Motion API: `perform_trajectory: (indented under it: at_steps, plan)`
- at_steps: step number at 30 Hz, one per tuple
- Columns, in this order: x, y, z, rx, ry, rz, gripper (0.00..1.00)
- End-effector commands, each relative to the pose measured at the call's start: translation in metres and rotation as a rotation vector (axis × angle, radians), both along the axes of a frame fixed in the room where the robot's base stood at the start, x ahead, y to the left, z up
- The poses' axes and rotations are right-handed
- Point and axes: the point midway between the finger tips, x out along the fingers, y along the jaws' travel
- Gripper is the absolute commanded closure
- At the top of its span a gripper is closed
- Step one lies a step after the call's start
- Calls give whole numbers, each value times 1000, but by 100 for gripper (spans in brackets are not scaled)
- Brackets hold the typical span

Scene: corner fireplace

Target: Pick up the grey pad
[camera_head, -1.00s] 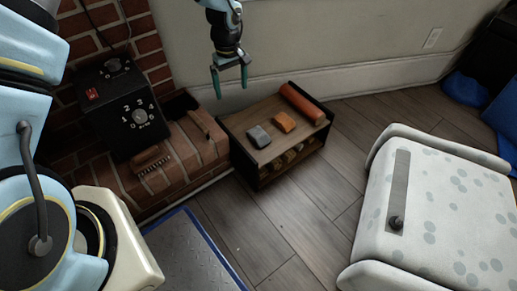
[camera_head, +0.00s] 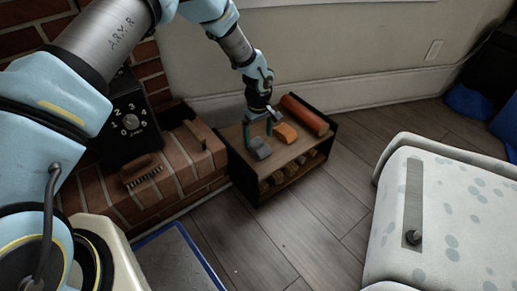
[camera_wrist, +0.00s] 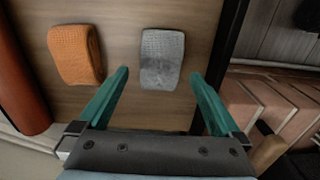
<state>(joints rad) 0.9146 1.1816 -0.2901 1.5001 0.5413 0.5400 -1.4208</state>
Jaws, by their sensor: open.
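The grey pad (camera_head: 260,147) lies on the top of a low wooden shelf unit (camera_head: 240,158), toward its left side. In the wrist view the grey pad (camera_wrist: 161,60) sits ahead of the two teal fingers, roughly between their lines. My gripper (camera_head: 259,132) is open and empty just above the shelf top, beside the pad. The wrist view shows my gripper (camera_wrist: 162,88) with its fingers wide apart and the pad's near edge close to the gap. I cannot tell the exact height of the fingertips over the pad.
An orange pad (camera_head: 285,133) lies to the right of the grey one, with an orange-brown roll (camera_head: 304,114) beyond it. A brick ledge (camera_head: 170,180) with a brush (camera_head: 140,171) and a black dial box (camera_head: 130,118) stands left. A spotted white seat (camera_head: 455,215) is at right.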

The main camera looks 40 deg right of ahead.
Motion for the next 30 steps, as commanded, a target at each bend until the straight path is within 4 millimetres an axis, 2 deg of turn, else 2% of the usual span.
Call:
perform_trajectory:
  at_steps: [1, 6, 15, 30]
  plan:
    - [0, 0, -15, 2, 2, 0, 0]
    - [0, 0, -31, 0, 1, 2, 0]
    - [0, 0, -33, 0, 0, 0, 1]
    - [0, 0, -33, 0, 0, 0, 57]
